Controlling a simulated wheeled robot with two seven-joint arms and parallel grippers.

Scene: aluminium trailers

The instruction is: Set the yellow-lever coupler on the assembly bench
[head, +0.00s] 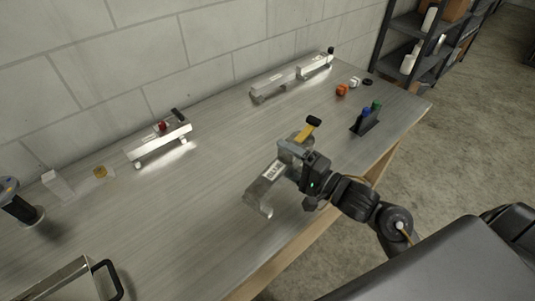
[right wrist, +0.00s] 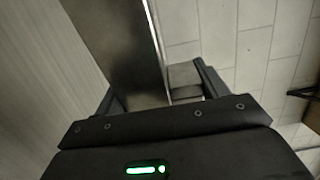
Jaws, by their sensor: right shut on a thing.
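The yellow-lever coupler (head: 266,189) is a grey metal channel with a white label and a yellow lever (head: 305,133) that ends in a black grip. It is over the front middle of the assembly bench (head: 215,215). I cannot tell whether it touches the top. My right gripper (head: 303,168) is shut on the coupler near its lever end. In the right wrist view the coupler's metal side (right wrist: 122,48) lies between the two dark fingers (right wrist: 160,95); the lever does not show there. My left gripper is not in view.
A coupler with a red part (head: 160,140) and two more metal couplers (head: 272,86) (head: 315,66) stand along the wall. A black holder (head: 365,122), orange cubes (head: 342,90) and a handled tray (head: 62,279) are also on the bench. Bare top lies left of the held coupler.

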